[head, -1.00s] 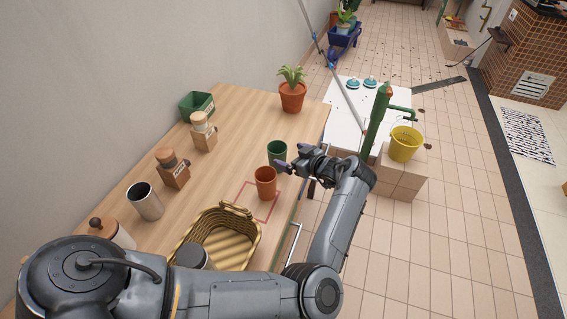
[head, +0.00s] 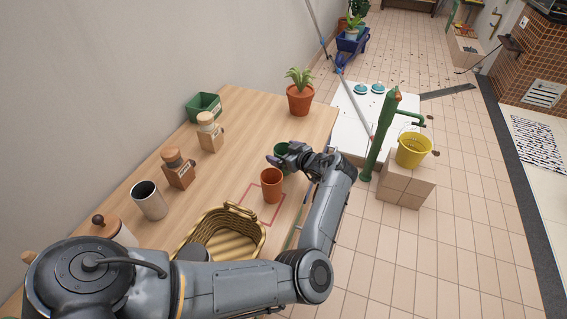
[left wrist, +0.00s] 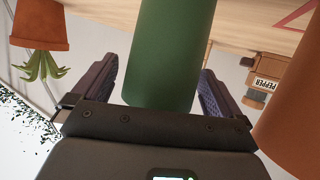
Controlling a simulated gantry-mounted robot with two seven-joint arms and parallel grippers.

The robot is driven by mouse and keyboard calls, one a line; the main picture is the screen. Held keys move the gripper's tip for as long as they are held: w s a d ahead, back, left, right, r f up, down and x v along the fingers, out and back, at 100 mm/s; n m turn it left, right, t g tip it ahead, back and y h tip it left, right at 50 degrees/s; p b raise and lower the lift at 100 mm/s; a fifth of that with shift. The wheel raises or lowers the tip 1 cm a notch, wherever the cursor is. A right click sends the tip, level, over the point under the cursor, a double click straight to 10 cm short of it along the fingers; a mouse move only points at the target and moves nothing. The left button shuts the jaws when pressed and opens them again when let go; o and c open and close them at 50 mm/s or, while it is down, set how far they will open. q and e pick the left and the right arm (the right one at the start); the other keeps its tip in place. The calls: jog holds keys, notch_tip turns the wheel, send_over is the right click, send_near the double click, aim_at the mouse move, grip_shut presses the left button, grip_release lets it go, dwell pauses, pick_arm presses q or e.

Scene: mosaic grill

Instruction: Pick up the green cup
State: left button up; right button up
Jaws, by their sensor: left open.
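The green cup (head: 283,152) stands on the wooden table (head: 240,125), partly hidden behind my left gripper (head: 280,158) in the head view. In the left wrist view the green cup (left wrist: 170,50) sits between the two open fingers of my left gripper (left wrist: 160,88), with a finger on each side. Some gap shows between the cup and the fingers. That view is turned upside down. My right gripper is not in view.
An orange-brown cup (head: 271,184) stands close beside the green cup, also seen in the left wrist view (left wrist: 292,120). A wicker basket (head: 252,240) is nearer. A potted plant (head: 300,98) stands at the table's far end. Jars and a metal cup (head: 149,201) line the wall side.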

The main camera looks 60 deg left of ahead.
pick_arm(q)
jog(key=c, duration=1.1)
jog(key=shift+o, duration=0.2)
jog(key=shift+r, duration=0.1)
